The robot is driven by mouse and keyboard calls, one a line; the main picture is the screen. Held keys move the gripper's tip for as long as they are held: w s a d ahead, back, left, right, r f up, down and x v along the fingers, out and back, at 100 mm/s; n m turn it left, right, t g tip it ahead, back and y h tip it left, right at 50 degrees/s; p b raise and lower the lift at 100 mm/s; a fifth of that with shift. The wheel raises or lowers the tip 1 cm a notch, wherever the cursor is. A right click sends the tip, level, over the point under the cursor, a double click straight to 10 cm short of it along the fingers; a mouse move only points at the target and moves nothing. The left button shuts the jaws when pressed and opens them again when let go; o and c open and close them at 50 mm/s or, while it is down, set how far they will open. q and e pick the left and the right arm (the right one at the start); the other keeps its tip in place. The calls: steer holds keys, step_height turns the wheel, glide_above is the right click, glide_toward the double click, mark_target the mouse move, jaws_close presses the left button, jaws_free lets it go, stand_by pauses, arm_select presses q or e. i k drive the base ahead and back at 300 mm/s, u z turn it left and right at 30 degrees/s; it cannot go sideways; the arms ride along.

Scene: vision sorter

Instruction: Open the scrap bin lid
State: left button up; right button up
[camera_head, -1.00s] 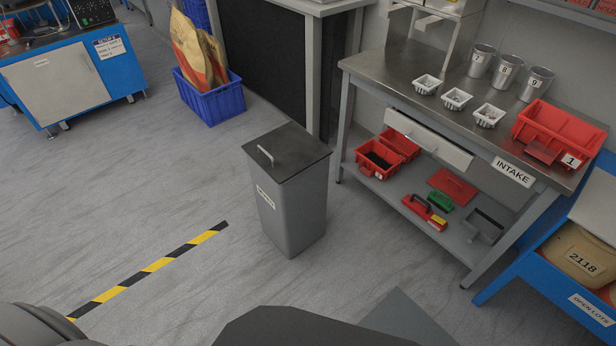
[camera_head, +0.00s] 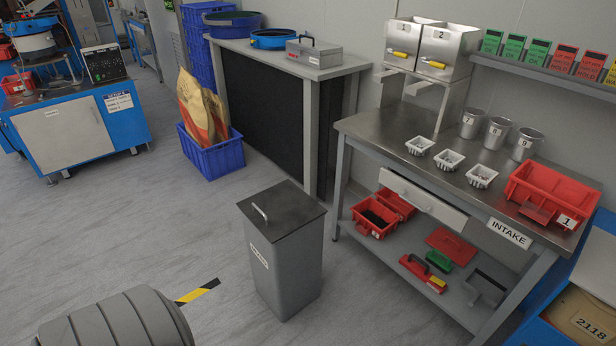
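The scrap bin (camera_head: 285,268) is a tall grey square bin standing upright on the floor near the middle of the view. A white label, too small to read, is on its left face. Its dark flat lid (camera_head: 284,207) is shut and has a pale bar handle (camera_head: 260,212) near its left edge. Neither of my grippers is in view. A rounded grey part of my own body shows at the bottom left, apart from the bin.
The steel intake table (camera_head: 400,140) stands right of the bin, with a red bin (camera_head: 550,188) and small white trays on top. A blue crate (camera_head: 212,157) with bags and a grey-topped bench (camera_head: 290,57) stand behind. The floor left of the bin is clear.

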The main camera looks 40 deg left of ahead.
mark_target(278, 210)
steer(key=z, duration=0.15)
steer(key=i, duration=0.95)
steer(key=u, duration=1)
steer(key=i, duration=0.6)
steer(key=u, duration=0.65)
